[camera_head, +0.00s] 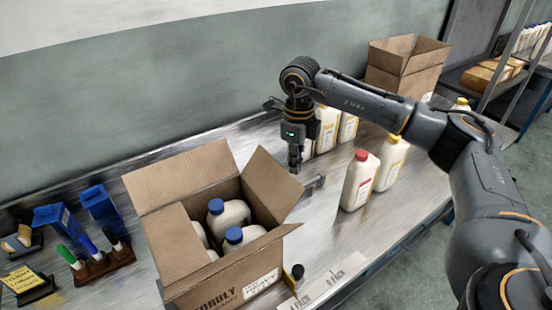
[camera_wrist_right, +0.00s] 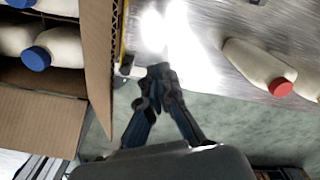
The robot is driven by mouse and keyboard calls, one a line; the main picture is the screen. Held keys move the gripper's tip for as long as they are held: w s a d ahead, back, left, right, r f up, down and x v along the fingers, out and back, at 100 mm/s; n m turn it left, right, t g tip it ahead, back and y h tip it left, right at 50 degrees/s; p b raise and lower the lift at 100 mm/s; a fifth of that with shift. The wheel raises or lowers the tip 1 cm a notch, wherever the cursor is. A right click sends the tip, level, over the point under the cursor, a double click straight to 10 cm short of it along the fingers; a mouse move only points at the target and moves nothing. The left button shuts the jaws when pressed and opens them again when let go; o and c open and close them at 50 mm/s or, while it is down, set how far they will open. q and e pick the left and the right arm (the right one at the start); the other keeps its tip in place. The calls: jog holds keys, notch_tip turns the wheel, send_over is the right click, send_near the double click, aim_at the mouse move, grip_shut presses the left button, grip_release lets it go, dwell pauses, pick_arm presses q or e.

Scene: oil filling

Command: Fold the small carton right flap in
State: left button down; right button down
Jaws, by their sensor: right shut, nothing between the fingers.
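The small carton (camera_head: 190,290) stands open on the table at the lower left of the head view. White bottles with blue caps (camera_head: 232,234) stand inside. Its right flap (camera_head: 272,185) stands up and leans outward. In the right wrist view the closed fingers (camera_wrist_right: 160,76) are beside the carton's cardboard edge (camera_wrist_right: 99,55). My left gripper is not in view.
Bottles with red (camera_head: 359,182) and yellow caps (camera_head: 391,163) stand right of the carton. A larger open carton (camera_head: 395,80) is at the back. Blue bins (camera_head: 100,207) and a marker holder (camera_head: 105,265) are at the left. A tape dispenser (camera_head: 298,272) lies in front.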

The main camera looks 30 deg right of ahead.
jog(key=s+a, duration=0.1)
jog(key=a, duration=1.6)
jog(key=shift+s+a+b, duration=0.2)
jog(key=shift+a+b, duration=0.05)
jog(key=shift+b, duration=0.05)
notch_tip(320, 180, down, 3)
jog(key=b, duration=0.2)
jog(key=shift+r+b, duration=0.1)
jog(key=shift+b, duration=0.2)
notch_tip(320, 180, up, 11)
jog(key=p, duration=0.5)
jog(key=shift+p, duration=0.3)
